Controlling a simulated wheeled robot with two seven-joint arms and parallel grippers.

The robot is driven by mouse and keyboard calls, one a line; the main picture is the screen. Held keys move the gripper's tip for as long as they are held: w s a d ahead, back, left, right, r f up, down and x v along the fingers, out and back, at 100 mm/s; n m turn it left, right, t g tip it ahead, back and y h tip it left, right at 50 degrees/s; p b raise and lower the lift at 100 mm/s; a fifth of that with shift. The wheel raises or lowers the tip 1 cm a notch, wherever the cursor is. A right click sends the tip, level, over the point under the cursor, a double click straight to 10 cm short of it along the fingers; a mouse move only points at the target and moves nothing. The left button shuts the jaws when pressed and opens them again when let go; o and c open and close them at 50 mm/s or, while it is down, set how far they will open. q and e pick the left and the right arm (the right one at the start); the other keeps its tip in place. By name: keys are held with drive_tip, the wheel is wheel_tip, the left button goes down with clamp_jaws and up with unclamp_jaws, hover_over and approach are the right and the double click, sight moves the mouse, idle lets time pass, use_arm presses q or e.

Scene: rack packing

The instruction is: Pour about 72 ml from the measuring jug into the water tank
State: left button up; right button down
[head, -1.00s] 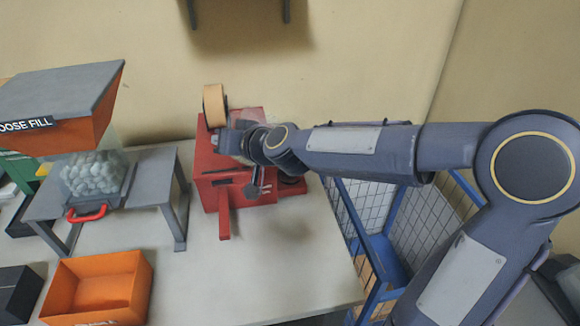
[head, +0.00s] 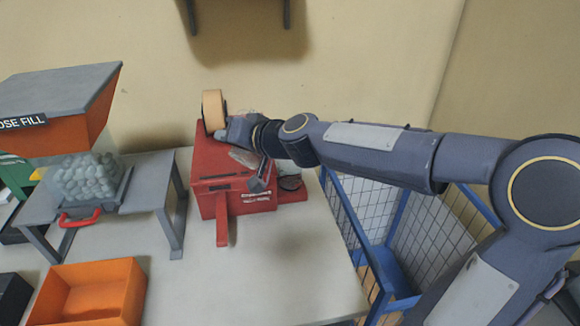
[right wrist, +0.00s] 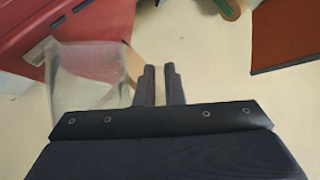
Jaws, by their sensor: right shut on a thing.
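The measuring jug (right wrist: 90,80) is a clear vessel just left of my right gripper's fingers in the right wrist view. My right gripper (right wrist: 160,88) is shut with a narrow gap between its fingers; the part of the jug between them is hard to make out. In the head view my right gripper (head: 229,137) is over the red machine (head: 207,172), close to its tape roll. A pale clear shape below the gripper may be the jug. I cannot clearly single out the water tank; a dark recess (head: 290,182) shows at the machine's right side. My left gripper is out of view.
A tan tape roll (head: 213,110) stands at the machine's back left. A loose-fill hopper (head: 60,110) on a grey stand (head: 150,180) is at left. An orange bin (head: 125,290) lies in front. A blue wire cage (head: 385,270) stands right of the table.

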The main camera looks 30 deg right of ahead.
drive_tip(key=shift+d+r+m+y+b, duration=0.45)
drive_tip(key=shift+m+y+b, duration=0.15)
drive_tip(key=shift+m+b, duration=0.2)
idle(1.9)
drive_tip(key=a+n+h+p, duration=0.1)
drive_tip(key=a+f+n+p, duration=0.1)
drive_tip(key=p, duration=0.1)
drive_tip(key=shift+s+h, duration=0.2)
drive_tip(key=shift+h, duration=0.2)
drive_tip(key=shift+f, duration=0.1)
drive_tip(key=a+f+n+p, duration=0.1)
drive_tip(key=p, duration=0.1)
drive_tip(key=a+f+n+h+p, duration=0.1)
drive_tip(key=p, duration=0.1)
drive_tip(key=shift+s+h+p, duration=0.2)
drive_tip(key=shift+h+p, duration=0.1)
idle(1.2)
